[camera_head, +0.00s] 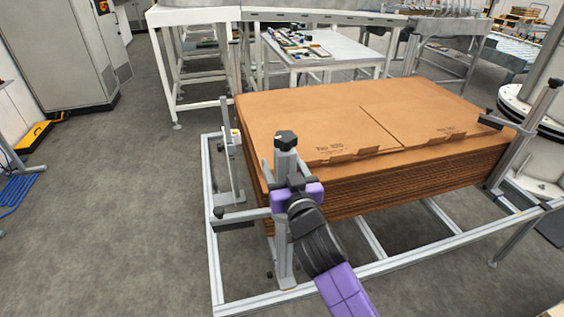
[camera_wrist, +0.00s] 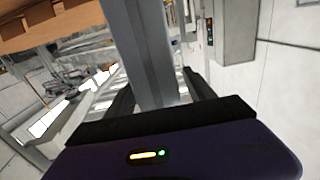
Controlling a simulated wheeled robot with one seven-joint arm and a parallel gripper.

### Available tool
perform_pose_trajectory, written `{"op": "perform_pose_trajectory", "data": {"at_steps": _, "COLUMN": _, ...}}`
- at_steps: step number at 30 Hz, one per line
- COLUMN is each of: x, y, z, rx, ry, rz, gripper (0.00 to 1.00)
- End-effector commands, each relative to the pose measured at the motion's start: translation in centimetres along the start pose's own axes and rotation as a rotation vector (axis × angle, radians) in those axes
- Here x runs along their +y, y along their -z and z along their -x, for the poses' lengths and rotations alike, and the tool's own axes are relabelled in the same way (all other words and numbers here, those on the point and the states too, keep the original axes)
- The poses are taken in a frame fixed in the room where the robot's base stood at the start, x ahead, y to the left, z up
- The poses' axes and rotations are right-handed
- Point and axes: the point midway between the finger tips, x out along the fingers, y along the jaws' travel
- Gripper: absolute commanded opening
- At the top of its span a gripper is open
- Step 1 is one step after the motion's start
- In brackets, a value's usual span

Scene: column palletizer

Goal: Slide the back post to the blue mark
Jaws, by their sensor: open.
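A grey upright post (camera_head: 285,240) with a dark knob on top stands at the near left corner of the cardboard stack (camera_head: 390,110). My gripper (camera_head: 291,190) is at this post's upper part, with its jaws around it. In the wrist view the post (camera_wrist: 148,50) passes between the two dark fingers (camera_wrist: 160,88); contact is unclear. Another grey post (camera_head: 226,165) stands farther back on the left side, and another (camera_head: 530,130) at the right. I cannot tell which is the back post. I cannot make out a blue mark on the frame.
A grey metal frame (camera_head: 370,272) runs low around the stack. Dark-ended side arms (camera_head: 236,214) stick out from the posts. A white table (camera_head: 335,50) and conveyors are behind. A grey cabinet (camera_head: 65,50) stands at the back left. The floor (camera_head: 110,220) at left is mostly clear.

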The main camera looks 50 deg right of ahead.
Motion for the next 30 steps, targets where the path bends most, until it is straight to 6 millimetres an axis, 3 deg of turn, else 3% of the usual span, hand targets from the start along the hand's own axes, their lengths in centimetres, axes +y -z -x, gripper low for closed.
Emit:
{"op": "perform_pose_trajectory", "data": {"at_steps": 9, "x": 0.0, "y": -0.1, "z": -0.4, "rx": -0.001, "ry": 0.001, "rz": 0.0, "gripper": 0.63}}
{"op": "perform_pose_trajectory", "data": {"at_steps": 19, "x": 0.0, "y": -0.1, "z": -0.3, "rx": 0.0, "ry": 0.001, "rz": 0.001, "gripper": 0.0}}
{"op": "perform_pose_trajectory", "data": {"at_steps": 26, "x": 0.0, "y": -0.1, "z": -0.4, "rx": 0.0, "ry": 0.0, "rz": 0.001, "gripper": 0.0}}
{"op": "perform_pose_trajectory", "data": {"at_steps": 30, "x": 0.0, "y": 0.1, "z": -1.7, "rx": 0.002, "ry": 0.0, "rz": 0.002, "gripper": 0.0}}
